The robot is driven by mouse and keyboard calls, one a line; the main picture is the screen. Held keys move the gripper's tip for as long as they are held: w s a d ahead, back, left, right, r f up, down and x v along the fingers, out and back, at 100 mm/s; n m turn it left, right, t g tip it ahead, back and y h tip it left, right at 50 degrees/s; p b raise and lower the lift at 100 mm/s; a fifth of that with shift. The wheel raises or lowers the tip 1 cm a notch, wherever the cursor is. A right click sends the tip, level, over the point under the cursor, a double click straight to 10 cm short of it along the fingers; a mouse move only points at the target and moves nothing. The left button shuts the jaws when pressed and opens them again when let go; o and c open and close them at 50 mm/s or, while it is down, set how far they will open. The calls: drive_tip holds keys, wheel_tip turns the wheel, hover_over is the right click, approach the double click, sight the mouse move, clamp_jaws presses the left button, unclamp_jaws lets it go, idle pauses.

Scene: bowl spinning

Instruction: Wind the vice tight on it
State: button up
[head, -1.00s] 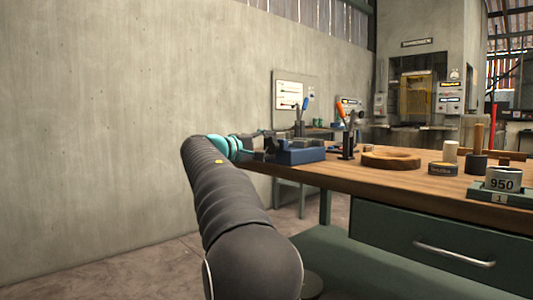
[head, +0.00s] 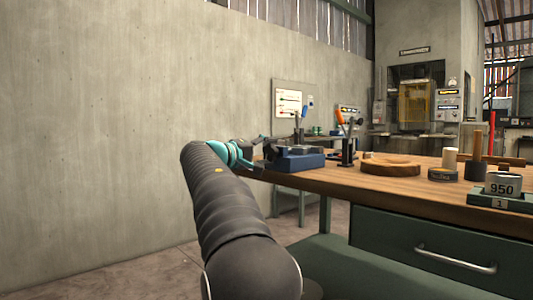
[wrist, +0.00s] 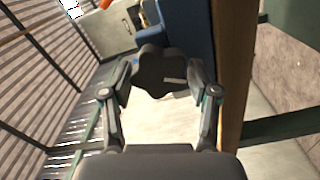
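The blue vice (head: 298,162) sits at the left end of the workbench; its blue body also shows at the top of the wrist view (wrist: 188,28). Its dark lobed knob (wrist: 160,72) faces my gripper. My gripper (wrist: 160,84) has its two fingers spread, one on each side of the knob, with slim gaps that look to be there; contact is hard to tell. In the head view my gripper (head: 258,151) is at the vice's left end, beyond the bench edge. What the vice jaws hold cannot be made out.
The wooden bench top (head: 340,180) runs right from the vice. The concrete wall (head: 120,120) is at the left.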

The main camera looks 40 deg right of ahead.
drive_tip(key=o, duration=0.3)
drive_tip(key=a, duration=1.2)
drive_tip(key=shift+s, duration=0.45)
